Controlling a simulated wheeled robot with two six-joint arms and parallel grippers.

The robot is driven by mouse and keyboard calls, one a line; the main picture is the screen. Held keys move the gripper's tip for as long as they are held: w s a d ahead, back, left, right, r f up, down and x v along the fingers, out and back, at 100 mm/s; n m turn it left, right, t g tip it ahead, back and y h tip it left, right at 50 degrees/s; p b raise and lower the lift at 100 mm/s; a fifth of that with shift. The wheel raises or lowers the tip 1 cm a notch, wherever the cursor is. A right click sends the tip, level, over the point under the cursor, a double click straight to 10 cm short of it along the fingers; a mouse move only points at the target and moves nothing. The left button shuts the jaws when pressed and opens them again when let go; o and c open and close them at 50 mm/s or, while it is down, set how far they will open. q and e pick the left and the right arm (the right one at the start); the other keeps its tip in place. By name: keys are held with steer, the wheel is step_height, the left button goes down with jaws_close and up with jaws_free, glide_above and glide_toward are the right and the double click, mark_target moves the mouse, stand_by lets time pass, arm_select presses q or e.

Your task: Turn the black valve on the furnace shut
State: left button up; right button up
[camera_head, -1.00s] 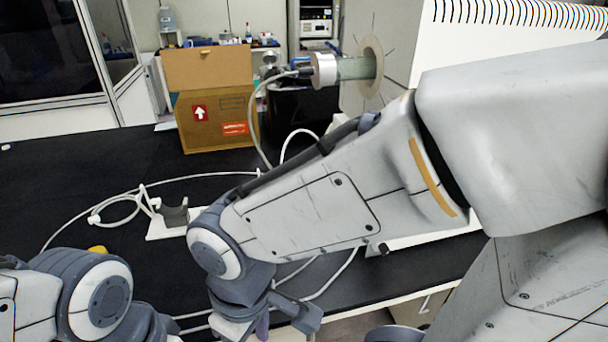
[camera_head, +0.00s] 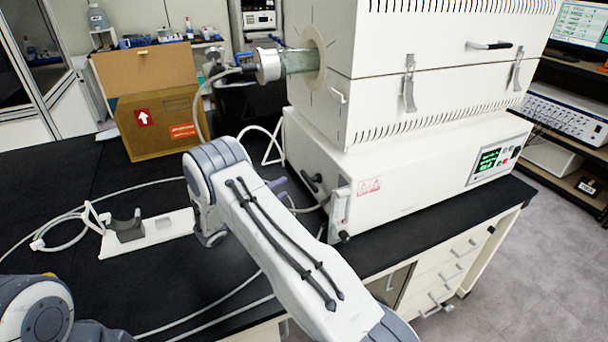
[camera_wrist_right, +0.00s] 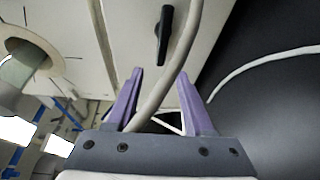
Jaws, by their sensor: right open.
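The white furnace (camera_head: 400,170) stands on the black bench. Its black valve (camera_head: 312,183) is a small lever on the left side of the furnace base. In the right wrist view the black valve (camera_wrist_right: 164,35) lies lengthwise, slightly tilted, beyond the fingertips. In the right wrist view the right gripper (camera_wrist_right: 160,74) is open, apart from the valve, with nothing gripped. My left gripper is out of view; only its arm shows at lower left.
A pale hose (camera_wrist_right: 180,65) runs close to the valve and past the fingers. A flowmeter (camera_head: 339,210) stands at the furnace's front left corner. A glass tube (camera_head: 298,61) juts from the furnace. A cardboard box (camera_head: 158,125) and a white stand (camera_head: 165,229) are on the bench.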

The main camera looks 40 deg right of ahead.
mark_target(304, 172)
steer(key=d+p, duration=0.1)
steer(key=d, duration=0.2)
steer(key=w+d, duration=0.1)
steer(key=d, duration=0.2)
steer(key=d+p, duration=0.1)
steer(key=d, duration=0.2)
steer(key=shift+w+d+f+p, duration=0.2)
steer(key=shift+w+d+p, duration=0.1)
steer(key=shift+w+d, duration=0.25)
steer(key=shift+d, duration=0.45)
jaws_close()
